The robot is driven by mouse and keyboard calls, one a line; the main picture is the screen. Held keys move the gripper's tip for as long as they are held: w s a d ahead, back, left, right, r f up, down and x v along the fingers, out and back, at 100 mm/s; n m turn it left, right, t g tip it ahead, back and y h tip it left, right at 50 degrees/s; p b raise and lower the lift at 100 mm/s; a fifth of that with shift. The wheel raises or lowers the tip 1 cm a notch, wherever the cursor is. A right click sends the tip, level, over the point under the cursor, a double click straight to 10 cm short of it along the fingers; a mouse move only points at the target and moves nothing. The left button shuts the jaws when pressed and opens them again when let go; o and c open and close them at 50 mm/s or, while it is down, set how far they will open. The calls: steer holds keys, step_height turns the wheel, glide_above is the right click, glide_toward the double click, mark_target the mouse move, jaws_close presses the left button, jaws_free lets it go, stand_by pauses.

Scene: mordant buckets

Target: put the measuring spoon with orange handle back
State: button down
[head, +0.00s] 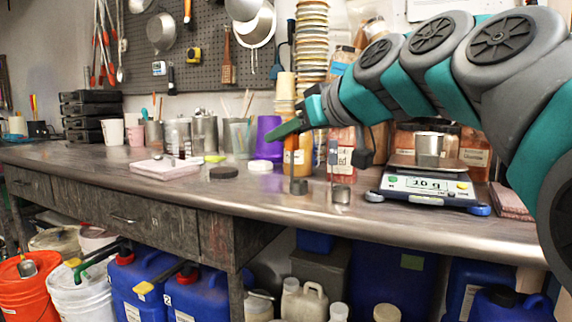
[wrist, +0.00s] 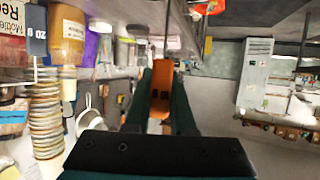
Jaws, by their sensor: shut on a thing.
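My gripper (head: 287,130) is above the workbench, pointing left in the head view. In the wrist view its teal fingers are shut on an orange handle (wrist: 161,92), that of the measuring spoon. In the head view a thin stem runs down from near the fingers to a small metal cup (head: 298,187), low at the bench top. I cannot tell whether that cup touches the bench. A second small metal cup (head: 340,193) stands to its right, with an upright grey-blue handle (head: 333,153).
A digital scale (head: 425,186) with a metal beaker (head: 430,148) stands right. Behind are a purple cup (head: 268,138), jars and a tall cup stack (head: 312,45). A white lid (head: 260,166) and dark disc (head: 223,172) lie left. The bench's front strip is clear.

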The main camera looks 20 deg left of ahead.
steer(key=w+a+f+p, duration=0.1)
steer(key=w+a+f, duration=0.1)
steer(key=w, duration=0.4)
steer(key=w+a+f+p, duration=0.1)
steer(key=w+a+f, duration=0.1)
steer(key=w, duration=0.4)
steer(key=shift+a+f, duration=0.35)
steer(key=shift+a, duration=0.5)
steer(key=shift+w, duration=0.1)
steer(key=shift+f, duration=0.2)
steer(key=c, duration=0.8)
jaws_free()
steer(key=shift+o, duration=0.2)
steer(key=shift+r, duration=0.1)
